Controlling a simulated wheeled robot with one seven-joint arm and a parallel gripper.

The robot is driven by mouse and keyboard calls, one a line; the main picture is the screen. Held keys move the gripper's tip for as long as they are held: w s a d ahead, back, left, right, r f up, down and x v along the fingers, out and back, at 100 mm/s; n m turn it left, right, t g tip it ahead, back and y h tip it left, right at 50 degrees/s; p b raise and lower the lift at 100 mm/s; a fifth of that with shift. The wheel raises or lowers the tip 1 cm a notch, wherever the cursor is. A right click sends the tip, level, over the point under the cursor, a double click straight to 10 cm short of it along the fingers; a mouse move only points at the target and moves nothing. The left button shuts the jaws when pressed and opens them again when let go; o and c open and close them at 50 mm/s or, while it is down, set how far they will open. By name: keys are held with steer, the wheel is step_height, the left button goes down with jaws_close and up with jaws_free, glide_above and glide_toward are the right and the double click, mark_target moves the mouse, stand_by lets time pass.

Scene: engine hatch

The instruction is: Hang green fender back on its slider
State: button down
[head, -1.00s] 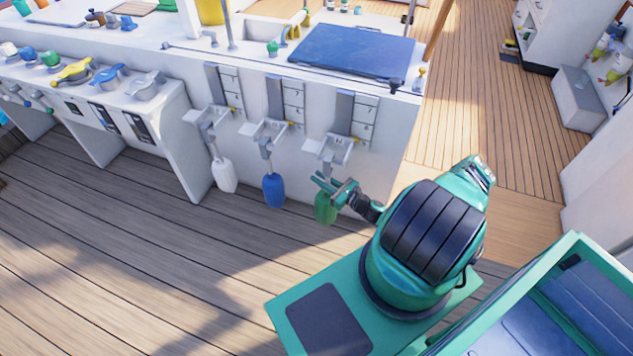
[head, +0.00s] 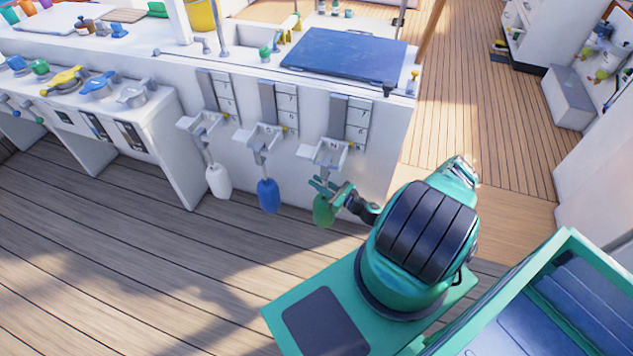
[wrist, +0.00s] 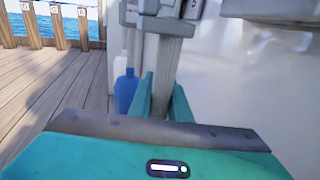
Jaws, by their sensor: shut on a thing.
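The green fender (head: 322,212) hangs low at the right end of the white cabinet front, below the right slider (head: 328,153), a grey bracket on a vertical rail. My gripper (head: 326,188) is at the top of the fender, just under that bracket, and is shut on the fender's upper part. In the wrist view my gripper's fingers (wrist: 162,98) stand on both sides of a grey upright piece that rises to the bracket above. The green fender body is hidden in the wrist view. I cannot tell whether the fender's top is seated in the slider.
A white fender (head: 219,181) and a blue fender (head: 268,195) hang from their own sliders to the left. The blue fender also shows in the wrist view (wrist: 125,90). A dark blue hatch panel (head: 345,54) lies on the cabinet top. The wooden deck (head: 110,230) in front is clear.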

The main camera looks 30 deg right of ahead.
steer(key=shift+w+a, duration=0.1)
steer(key=shift+a, duration=0.1)
steer(key=c, duration=1.6)
jaws_free()
steer(key=shift+d, duration=0.1)
steer(key=shift+o, duration=0.2)
steer(key=shift+f, duration=0.1)
steer(key=v, duration=1)
steer(key=shift+s, duration=0.35)
steer(key=shift+d, duration=0.2)
